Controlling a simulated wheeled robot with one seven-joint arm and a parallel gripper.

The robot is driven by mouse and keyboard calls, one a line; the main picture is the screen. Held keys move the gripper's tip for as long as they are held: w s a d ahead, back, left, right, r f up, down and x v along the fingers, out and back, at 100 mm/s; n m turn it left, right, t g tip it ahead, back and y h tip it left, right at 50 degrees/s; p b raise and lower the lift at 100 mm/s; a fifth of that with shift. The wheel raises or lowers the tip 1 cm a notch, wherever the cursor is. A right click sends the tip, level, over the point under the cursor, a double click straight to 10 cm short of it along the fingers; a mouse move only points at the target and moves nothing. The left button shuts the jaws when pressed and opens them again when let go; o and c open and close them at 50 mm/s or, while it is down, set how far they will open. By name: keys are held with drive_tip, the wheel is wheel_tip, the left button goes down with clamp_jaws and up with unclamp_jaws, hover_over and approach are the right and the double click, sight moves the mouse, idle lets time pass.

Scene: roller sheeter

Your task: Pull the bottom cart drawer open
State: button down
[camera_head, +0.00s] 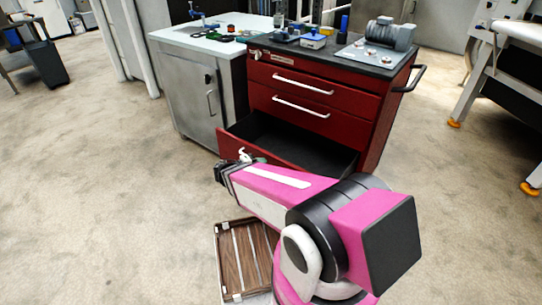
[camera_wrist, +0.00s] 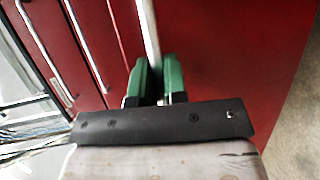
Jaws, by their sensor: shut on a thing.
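The red tool cart (camera_head: 340,105) stands ahead with its bottom drawer (camera_head: 285,140) pulled well out, showing an empty-looking dark inside. The two drawers above it are closed. My pink arm reaches over the right part of the open drawer's front. My gripper (camera_head: 240,164) is at the left part of that front. In the wrist view my gripper (camera_wrist: 157,80) has its green fingers on either side of the pale bar handle (camera_wrist: 149,35) and is shut on it. The exact contact is partly hidden by the fingers.
A grey cabinet (camera_head: 195,90) stands left of the cart. A motor (camera_head: 390,33) and small parts sit on the cart's top. A wooden slatted pallet (camera_head: 235,265) lies on the floor beside my arm. The floor at left is open.

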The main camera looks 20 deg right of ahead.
drive_tip(key=s+a, duration=0.3)
drive_tip(key=a, duration=0.2)
drive_tip(key=shift+s, duration=0.4)
drive_tip(key=c, duration=1.5)
unclamp_jaws()
drive_tip(key=shift+o, duration=0.2)
drive_tip(key=v, duration=1)
drive_tip(key=shift+a, duration=0.35)
drive_tip(key=shift+s, duration=0.1)
